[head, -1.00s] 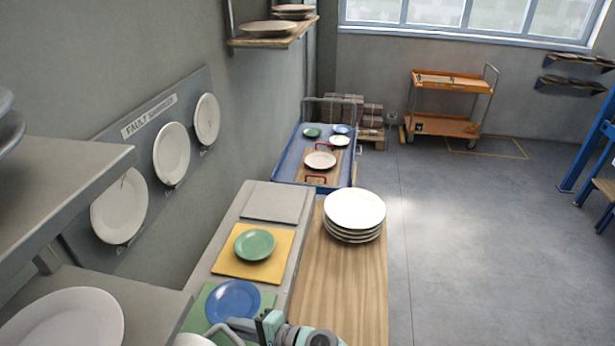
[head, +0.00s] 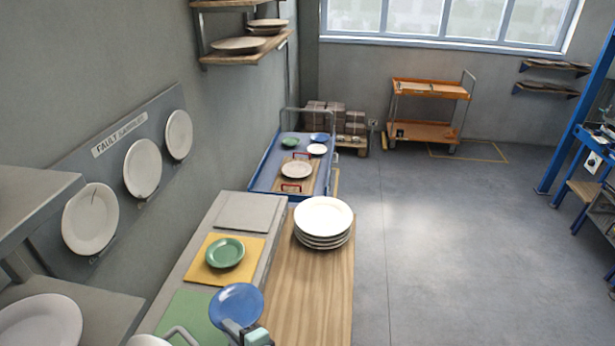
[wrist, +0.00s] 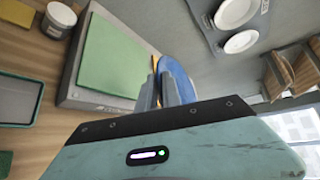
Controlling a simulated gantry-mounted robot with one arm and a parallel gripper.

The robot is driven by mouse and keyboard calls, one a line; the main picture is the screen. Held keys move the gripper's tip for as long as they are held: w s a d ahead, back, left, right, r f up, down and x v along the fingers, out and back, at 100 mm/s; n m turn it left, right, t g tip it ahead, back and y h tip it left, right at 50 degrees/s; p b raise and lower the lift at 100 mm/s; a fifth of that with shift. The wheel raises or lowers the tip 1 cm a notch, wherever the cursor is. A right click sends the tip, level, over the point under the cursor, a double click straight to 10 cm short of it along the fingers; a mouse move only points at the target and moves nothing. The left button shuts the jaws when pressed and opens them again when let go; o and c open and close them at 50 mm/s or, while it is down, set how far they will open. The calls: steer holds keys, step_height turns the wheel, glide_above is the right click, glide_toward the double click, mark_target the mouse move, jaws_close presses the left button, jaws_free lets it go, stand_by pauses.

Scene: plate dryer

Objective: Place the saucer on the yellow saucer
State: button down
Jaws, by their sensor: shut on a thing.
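My gripper (head: 238,328) is shut on the rim of a blue saucer (head: 238,303), which it holds at the front of the table. In the wrist view the fingers (wrist: 160,88) pinch the tilted blue saucer (wrist: 178,82), seen nearly edge-on. A green saucer (head: 224,253) lies on a yellow square mat (head: 251,246) behind it. I see no saucer that is itself yellow. A green square mat (head: 185,318) is bare beside the held saucer; it also shows in the wrist view (wrist: 110,60).
A stack of white plates (head: 323,217) stands on the wooden top (head: 310,300) to the right. A grey square (head: 249,212) lies bare behind the yellow mat. A blue cart (head: 265,180) with plates stands farther back. Sample plates (head: 142,168) hang on the left wall.

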steer(key=s+d+r+m+t+h+p, duration=0.2)
steer(key=s+d+m+h+p, duration=0.1)
steer(key=d, duration=0.6)
steer(key=s+d+r+m+t+h+p, duration=0.2)
steer(key=s+d+r+m+h+p, duration=0.1)
steer(key=d, duration=0.6)
steer(key=s+m+h+p, duration=0.1)
steer(key=s+m+h, duration=0.1)
steer(key=m+h, duration=0.1)
steer(key=shift+s+d+r+h, duration=0.2)
steer(key=shift+s+d+h, duration=0.15)
steer(key=shift+h, duration=0.35)
